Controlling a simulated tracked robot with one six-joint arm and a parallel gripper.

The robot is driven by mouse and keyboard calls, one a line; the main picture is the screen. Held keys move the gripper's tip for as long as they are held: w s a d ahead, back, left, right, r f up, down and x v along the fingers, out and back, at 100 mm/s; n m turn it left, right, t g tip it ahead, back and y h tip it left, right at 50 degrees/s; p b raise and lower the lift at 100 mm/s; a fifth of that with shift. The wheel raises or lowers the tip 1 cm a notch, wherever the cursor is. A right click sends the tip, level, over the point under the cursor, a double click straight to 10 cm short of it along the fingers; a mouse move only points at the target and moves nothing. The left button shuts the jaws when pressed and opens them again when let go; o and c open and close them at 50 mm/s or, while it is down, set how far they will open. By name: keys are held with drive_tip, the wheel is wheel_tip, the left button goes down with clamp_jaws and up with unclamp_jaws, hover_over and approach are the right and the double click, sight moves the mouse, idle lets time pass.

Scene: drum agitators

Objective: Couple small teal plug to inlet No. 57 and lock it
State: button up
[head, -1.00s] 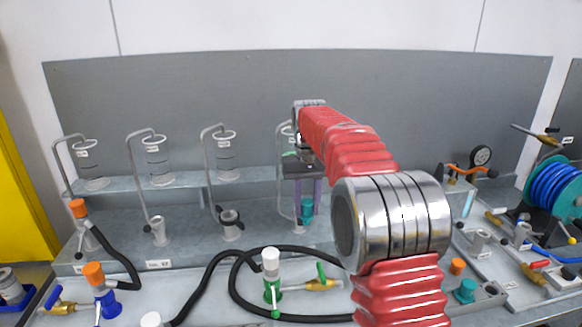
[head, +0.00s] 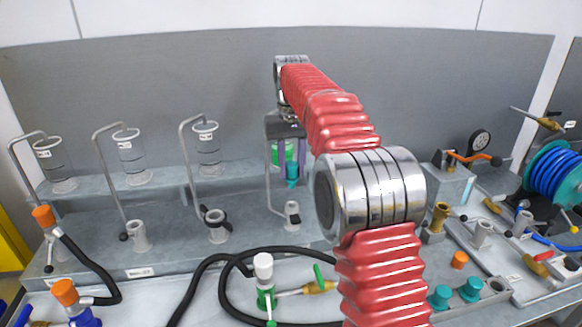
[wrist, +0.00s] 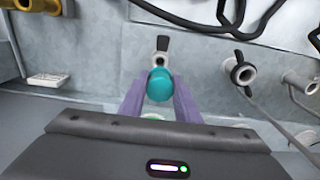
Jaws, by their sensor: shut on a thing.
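My gripper (head: 290,160) hangs over the back bench with its purple fingers shut on the small teal plug (head: 292,175). In the wrist view the teal plug (wrist: 160,86) sits between the fingertips. A grey inlet with a black lever (wrist: 161,57) shows just beyond the plug, partly covered by it. In the head view a grey inlet (head: 292,213) stands below the held plug, with a visible gap between them. Other grey inlets stand to its left, one (head: 217,228) with a black collar and one (head: 137,236) plain. The label (head: 141,272) is too small to read surely.
Bent pipes and glass cylinders (head: 132,160) line the back step; one with green (head: 282,152) is behind my gripper. Black hoses and a green-white valve (head: 264,280) lie in front. Two more teal pieces (head: 470,288) and an orange cap (head: 459,260) are at right. A blue hose reel (head: 556,178) stands far right.

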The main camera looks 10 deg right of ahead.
sight(292, 179)
drive_tip(key=shift+f, duration=0.15)
drive_tip(key=shift+f, duration=2.1)
drive_tip(key=shift+s+f, duration=0.2)
drive_tip(key=shift+f, duration=0.05)
drive_tip(key=shift+f, duration=0.25)
drive_tip(key=shift+f, duration=0.4)
drive_tip(key=shift+f, duration=0.35)
drive_tip(key=shift+f, duration=0.25)
